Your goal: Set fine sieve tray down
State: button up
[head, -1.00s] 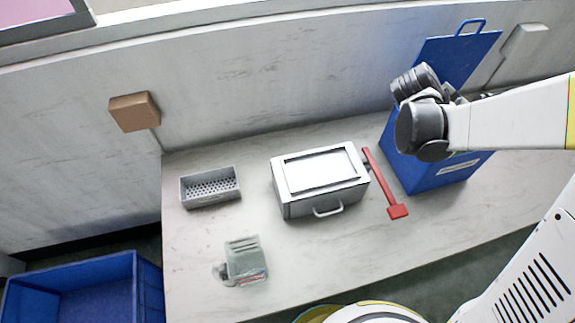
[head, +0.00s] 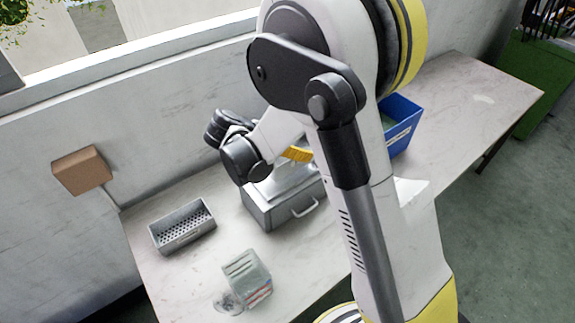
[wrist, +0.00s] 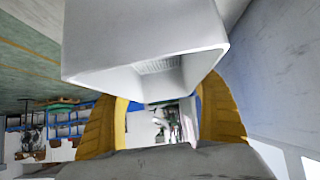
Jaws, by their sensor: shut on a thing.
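In the wrist view a pale grey open-ended box with a finely perforated panel inside, which looks like the fine sieve tray (wrist: 145,48), is between the yellow fingers of my gripper (wrist: 160,105). My gripper is shut on it. In the head view a yellow finger of my gripper (head: 297,154) shows above the machine box; the held tray is mostly hidden there by my arm, and I cannot tell its height. A second grey tray with larger holes (head: 160,240) sits on the table at the left, apart from my gripper.
A grey machine box with a front handle (head: 268,216) stands mid-table. A small grey-green device (head: 247,277) lies in front of it. A blue bin (head: 403,120) is behind my arm. A brown box (head: 82,171) is on the wall. Clear table (head: 465,95) lies at the far right.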

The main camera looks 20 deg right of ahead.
aim_at(288, 159)
jog(key=shift+s+a+f, duration=0.15)
jog(key=shift+a+f, duration=0.45)
jog(key=shift+a, duration=0.35)
jog(key=shift+a+f, duration=0.1)
jog(key=shift+f, duration=0.1)
jog(key=shift+f+b, duration=1.1)
jog(key=shift+f, duration=0.65)
